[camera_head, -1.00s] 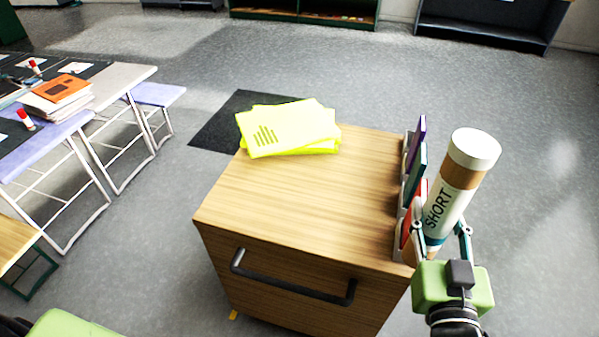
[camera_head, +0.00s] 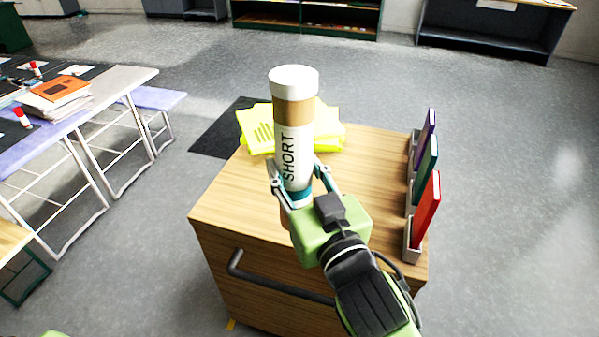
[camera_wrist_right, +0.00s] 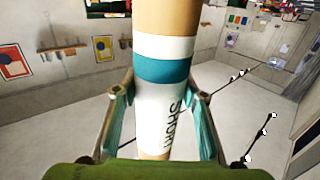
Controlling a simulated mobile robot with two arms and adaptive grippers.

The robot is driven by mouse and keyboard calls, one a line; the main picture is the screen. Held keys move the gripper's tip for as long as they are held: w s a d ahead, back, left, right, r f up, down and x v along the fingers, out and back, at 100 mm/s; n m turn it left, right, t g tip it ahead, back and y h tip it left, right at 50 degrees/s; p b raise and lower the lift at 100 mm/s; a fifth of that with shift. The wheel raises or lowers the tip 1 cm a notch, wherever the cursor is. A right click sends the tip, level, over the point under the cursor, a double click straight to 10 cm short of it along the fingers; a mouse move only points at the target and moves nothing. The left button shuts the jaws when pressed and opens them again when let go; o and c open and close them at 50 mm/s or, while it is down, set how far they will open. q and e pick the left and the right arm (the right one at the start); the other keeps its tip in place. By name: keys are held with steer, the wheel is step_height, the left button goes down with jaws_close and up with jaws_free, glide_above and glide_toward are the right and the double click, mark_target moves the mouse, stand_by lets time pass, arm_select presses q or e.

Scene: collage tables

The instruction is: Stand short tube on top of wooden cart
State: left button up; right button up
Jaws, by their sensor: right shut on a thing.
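The short tube (camera_head: 293,125) is tan with a white cap, a teal band and a white label reading SHORT. My right gripper (camera_head: 303,183) is shut on its lower part and holds it upright, in front of the wooden cart's top in the head view. The right wrist view shows the tube (camera_wrist_right: 164,100) between both fingers (camera_wrist_right: 163,115). The wooden cart (camera_head: 365,180) has a bare wood top and a dark front handle. Whether the tube's base touches the top is hidden by the gripper.
The right middle of the top is clear. A table (camera_head: 125,80) with papers stands at the left.

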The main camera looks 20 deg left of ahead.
steer(key=w+a+f, duration=0.4)
steer(key=w+f, duration=0.7)
steer(key=f, duration=0.1)
steer(key=shift+a, duration=0.15)
steer(key=shift+f, duration=0.15)
steer(key=o, duration=1.2)
